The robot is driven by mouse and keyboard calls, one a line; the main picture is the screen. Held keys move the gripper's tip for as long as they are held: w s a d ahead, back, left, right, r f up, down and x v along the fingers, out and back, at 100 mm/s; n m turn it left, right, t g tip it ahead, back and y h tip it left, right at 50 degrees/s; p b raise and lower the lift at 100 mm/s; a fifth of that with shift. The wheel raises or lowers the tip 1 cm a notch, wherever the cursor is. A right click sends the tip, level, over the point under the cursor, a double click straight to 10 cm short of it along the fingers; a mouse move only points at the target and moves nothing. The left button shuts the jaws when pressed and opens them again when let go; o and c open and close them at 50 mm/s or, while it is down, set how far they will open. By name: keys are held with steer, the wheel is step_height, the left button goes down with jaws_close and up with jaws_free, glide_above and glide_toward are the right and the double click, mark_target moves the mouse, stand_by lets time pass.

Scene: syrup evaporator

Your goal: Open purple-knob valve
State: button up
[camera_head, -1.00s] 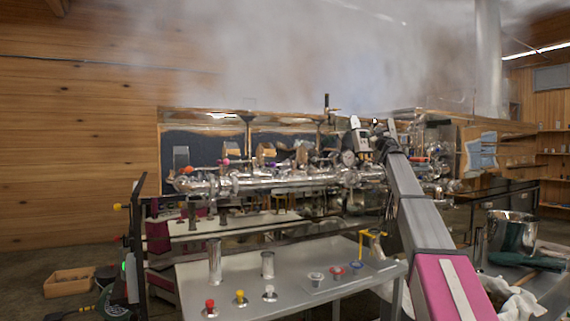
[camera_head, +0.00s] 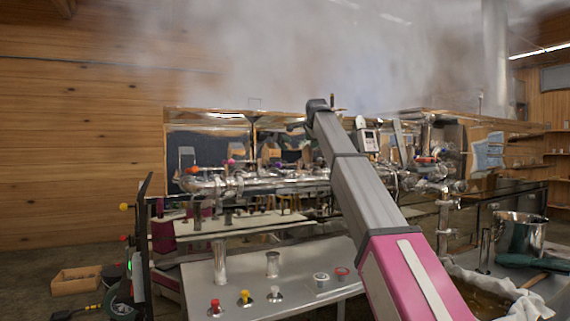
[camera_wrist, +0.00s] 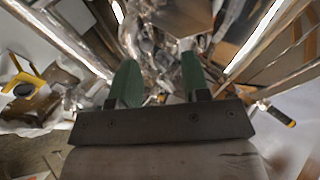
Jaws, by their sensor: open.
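A small purple knob (camera_head: 231,162) shows on the shiny metal pipework (camera_head: 258,182) of the evaporator, left of my arm in the head view. An orange-red knob (camera_head: 194,170) sits to its left. My gripper (camera_wrist: 160,82) is open in the wrist view, with two green fingers apart and nothing clearly between them. It points at blurred metal fittings. In the head view my arm reaches up and away toward the pipework; its far end hides the gripper and part of the pipes. I cannot pick out the purple knob in the wrist view.
A grey table (camera_head: 240,265) with metal cups and red, yellow and white-topped pieces stands in front of the pipework. A steel pot (camera_head: 520,232) and a cloth-lined tub (camera_head: 500,292) are at right. A wooden box (camera_head: 76,281) lies on the floor at left.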

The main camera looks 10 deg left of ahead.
steer(key=s+a+g+y, duration=0.2)
steer(key=s+a+g, duration=0.2)
steer(key=s+a, duration=0.4)
steer(key=x, duration=1)
steer(key=shift+s+d+f+n, duration=0.25)
steer(key=shift+f+n, duration=0.15)
steer(key=shift+f, duration=0.15)
jaws_close()
